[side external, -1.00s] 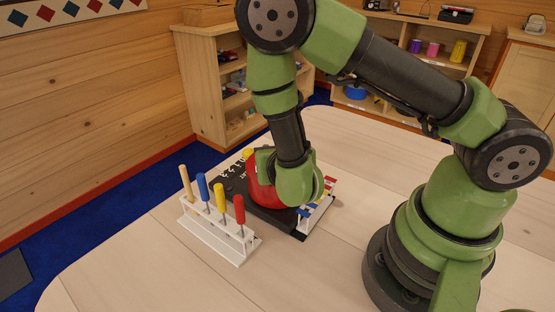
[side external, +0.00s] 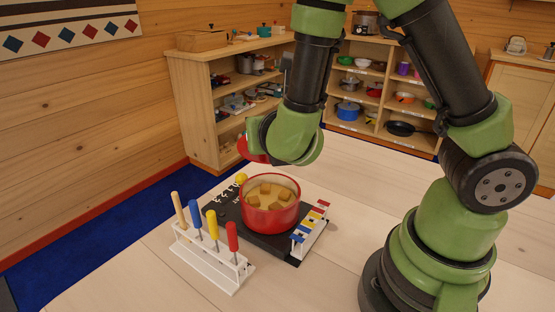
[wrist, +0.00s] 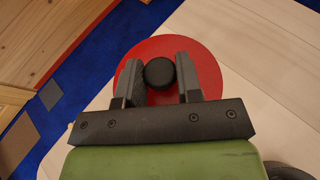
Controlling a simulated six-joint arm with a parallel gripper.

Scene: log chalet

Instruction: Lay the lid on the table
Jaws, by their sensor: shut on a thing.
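The red lid (wrist: 207,72) has a round black knob (wrist: 159,73). My gripper (wrist: 160,80) is shut on the knob, with one finger on each side of it, in the wrist view. In the side external view the lid's red edge (side external: 250,151) shows at the left of my gripper, raised above and behind the pot; my wrist hides the rest of it. The red pot (side external: 271,210) stands open on a black board (side external: 270,240), with tan chunks in pale liquid inside. The pale wooden table (side external: 330,270) has bare surface beside the board.
A white rack (side external: 215,263) with several colored-handled tools stands left of the pot. A small white rack with colored pieces (side external: 311,230) stands at the board's right. A yellow knob-like thing (side external: 241,179) is behind the pot. Shelves (side external: 240,110) stand beyond the table.

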